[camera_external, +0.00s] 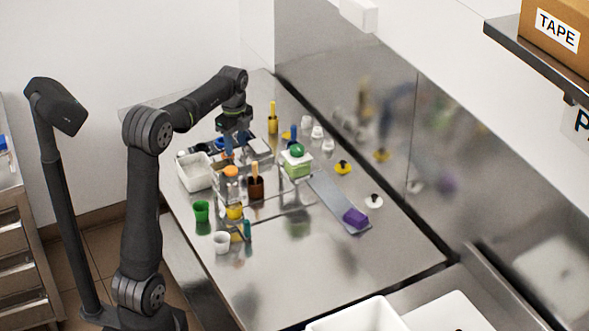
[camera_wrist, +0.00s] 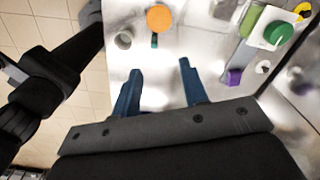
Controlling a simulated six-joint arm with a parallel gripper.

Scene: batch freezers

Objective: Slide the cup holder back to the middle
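My gripper (camera_external: 229,148) is over the far left part of the steel counter, among small items. In the wrist view its two blue fingers (camera_wrist: 160,78) are spread apart, with only bare steel visible between them. A low, shiny metal frame (camera_external: 268,216) stands mid-counter, beside a brown cup (camera_external: 256,187) and a green block with a green ball on top (camera_external: 297,162); it may be the cup holder, but I cannot tell for sure. My gripper is behind it in the external view, apart from it.
A white tub (camera_external: 194,172), a green cup (camera_external: 201,210) and a white cup (camera_external: 221,242) stand along the left edge. A purple block (camera_external: 355,217) lies on a grey strip at right. The near right counter is clear. A steel wall bounds the back.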

